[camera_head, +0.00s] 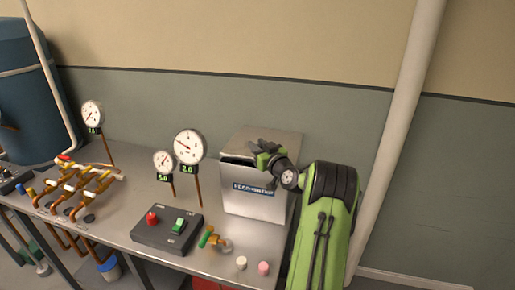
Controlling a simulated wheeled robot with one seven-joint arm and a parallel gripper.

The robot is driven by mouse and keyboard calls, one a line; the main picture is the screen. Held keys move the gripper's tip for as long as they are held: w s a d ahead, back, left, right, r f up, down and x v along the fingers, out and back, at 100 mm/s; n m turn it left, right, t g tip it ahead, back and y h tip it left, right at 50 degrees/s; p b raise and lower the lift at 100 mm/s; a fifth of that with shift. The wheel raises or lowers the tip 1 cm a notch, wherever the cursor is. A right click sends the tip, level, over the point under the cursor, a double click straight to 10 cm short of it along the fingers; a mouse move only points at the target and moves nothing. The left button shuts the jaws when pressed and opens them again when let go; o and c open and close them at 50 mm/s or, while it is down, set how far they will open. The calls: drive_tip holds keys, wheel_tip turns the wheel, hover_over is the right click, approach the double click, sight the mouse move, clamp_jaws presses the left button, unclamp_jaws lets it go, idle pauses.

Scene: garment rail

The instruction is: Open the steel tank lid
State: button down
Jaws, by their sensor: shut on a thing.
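The steel tank (236,203) is a box with a dark label on its front, standing on the metal bench. Its lid (268,135) is a flat grey plate on top. A dark band shows beneath the lid's front edge; I cannot tell how far the lid is raised. My gripper (262,152) comes from the right and is at the lid's front edge, shut on the lid. The gripped part is hidden by the fingers.
Gauges (190,146) on copper stems stand left of the tank. A dark switch box (166,230) and a green-handled valve (208,238) sit in front. A pale pipe (405,110) rises at the right.

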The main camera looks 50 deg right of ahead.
drive_tip(key=c, duration=1)
unclamp_jaws()
drive_tip(key=b+v, duration=0.4)
drive_tip(key=v, duration=1.1)
drive_tip(key=shift+s, duration=0.35)
drive_tip(key=shift+a, duration=0.1)
